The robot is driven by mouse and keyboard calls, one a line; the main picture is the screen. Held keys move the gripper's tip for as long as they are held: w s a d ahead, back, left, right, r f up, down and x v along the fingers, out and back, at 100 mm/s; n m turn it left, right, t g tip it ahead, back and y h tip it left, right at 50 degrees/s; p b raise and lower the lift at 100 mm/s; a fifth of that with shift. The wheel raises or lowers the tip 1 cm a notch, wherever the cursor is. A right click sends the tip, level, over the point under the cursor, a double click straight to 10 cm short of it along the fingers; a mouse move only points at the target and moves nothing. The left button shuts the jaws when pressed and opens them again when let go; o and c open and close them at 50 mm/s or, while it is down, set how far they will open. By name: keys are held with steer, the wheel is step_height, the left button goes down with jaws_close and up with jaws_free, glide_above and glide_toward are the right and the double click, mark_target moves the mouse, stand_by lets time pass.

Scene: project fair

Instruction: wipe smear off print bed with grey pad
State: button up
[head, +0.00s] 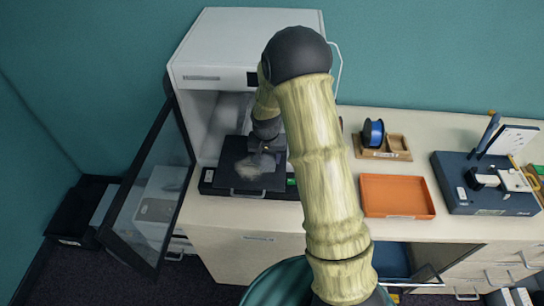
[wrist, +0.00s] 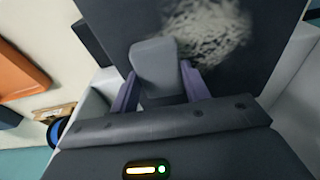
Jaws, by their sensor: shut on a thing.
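The dark print bed (head: 233,179) lies at the front of the white printer, its door swung open to the left. A pale, patchy smear (head: 252,166) lies on the bed; in the wrist view the smear (wrist: 208,32) spreads over the bed (wrist: 110,25) beside and beyond the pad. My gripper (wrist: 157,92) is shut on the grey pad (wrist: 156,62), which sits between its two purple-grey fingers. In the head view my gripper (head: 263,150) is over the bed at the smear, and the pad is hard to make out there. I cannot tell whether the pad touches the bed.
The white printer housing (head: 250,40) surrounds the bed at the back and sides. Its open glass door (head: 150,190) stands at the left. An orange tray (head: 397,196), a blue spool (head: 373,133) and a dark blue device (head: 487,185) stand on the counter to the right.

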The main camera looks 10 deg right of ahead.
steer(key=shift+w+a, duration=0.15)
steer(key=shift+a, duration=0.35)
steer(key=shift+w+a, duration=0.15)
steer(key=shift+a, duration=0.35)
steer(key=shift+w+a+f, duration=0.1)
steer(key=shift+w+a, duration=0.15)
steer(key=shift+a, duration=0.55)
steer(key=shift+w+a, duration=0.25)
steer(key=shift+a, duration=0.55)
steer(key=shift+w+a, duration=0.3)
steer(key=shift+a, duration=0.55)
steer(key=shift+w+a, duration=0.25)
steer(key=shift+a, duration=0.6)
